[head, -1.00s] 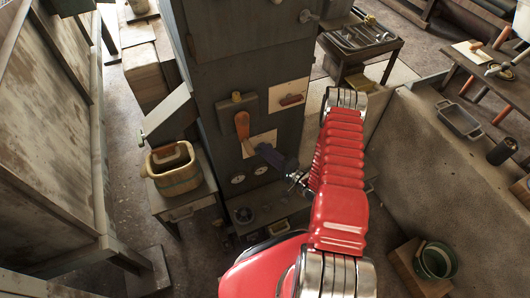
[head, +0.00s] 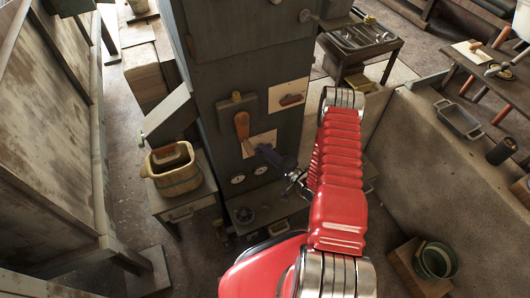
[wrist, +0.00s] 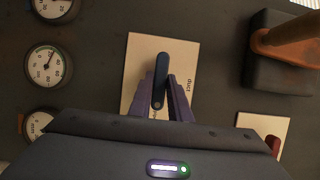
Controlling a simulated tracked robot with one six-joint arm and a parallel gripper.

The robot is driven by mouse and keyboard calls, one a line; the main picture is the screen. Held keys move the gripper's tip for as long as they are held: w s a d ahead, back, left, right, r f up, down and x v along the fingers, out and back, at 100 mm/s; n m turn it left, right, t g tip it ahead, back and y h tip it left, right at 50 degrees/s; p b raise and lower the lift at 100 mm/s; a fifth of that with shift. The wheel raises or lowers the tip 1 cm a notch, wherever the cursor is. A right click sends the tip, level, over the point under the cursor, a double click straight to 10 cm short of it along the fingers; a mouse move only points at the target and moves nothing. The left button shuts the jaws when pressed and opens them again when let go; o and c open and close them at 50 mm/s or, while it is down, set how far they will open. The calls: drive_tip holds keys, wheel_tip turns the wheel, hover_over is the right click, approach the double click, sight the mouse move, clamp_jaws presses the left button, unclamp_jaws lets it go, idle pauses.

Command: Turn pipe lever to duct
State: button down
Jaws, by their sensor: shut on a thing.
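The pipe lever (wrist: 161,78) is a dark blue bar on a pale label plate (wrist: 140,65) in the wrist view. It stands nearly upright there, its rounded top clear of the fingers. My gripper (wrist: 160,97) is shut on its lower part, with one finger on each side. The word "duct" reads sideways at the plate's right edge; a second label lower down is partly hidden by the gripper. In the head view my gripper (head: 262,149) is in front of the same plate (head: 248,144), and I cannot make out the lever there.
An orange-handled lever (head: 242,124) sits on the grey cabinet above the plate. A red handle (head: 291,100) on another pale plate is to its upper right. Dial gauges (head: 238,179) lie below.

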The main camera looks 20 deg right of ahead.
drive_tip(key=shift+s+f+n, duration=0.1)
drive_tip(key=shift+n, duration=0.4)
drive_tip(key=n+g+h, duration=0.1)
drive_tip(key=n+h, duration=0.1)
drive_tip(key=n, duration=0.2)
drive_tip(key=n+g+h, duration=0.1)
drive_tip(key=n+h, duration=0.1)
drive_tip(key=n, duration=0.2)
drive_tip(key=n+g+h, duration=0.1)
drive_tip(key=n+h, duration=0.1)
drive_tip(key=n, duration=0.2)
drive_tip(key=shift+s+a+r+h, duration=0.1)
drive_tip(key=shift+a+r+h, duration=0.15)
drive_tip(key=shift+a+h, duration=0.15)
drive_tip(key=shift+d+n, duration=0.1)
drive_tip(key=shift+n, duration=0.2)
idle(0.3)
drive_tip(key=c, duration=1.7)
unclamp_jaws()
drive_tip(key=shift+r, duration=0.15)
drive_tip(key=v, duration=1.3)
drive_tip(key=shift+s+r, duration=0.15)
drive_tip(key=shift+s, duration=0.05)
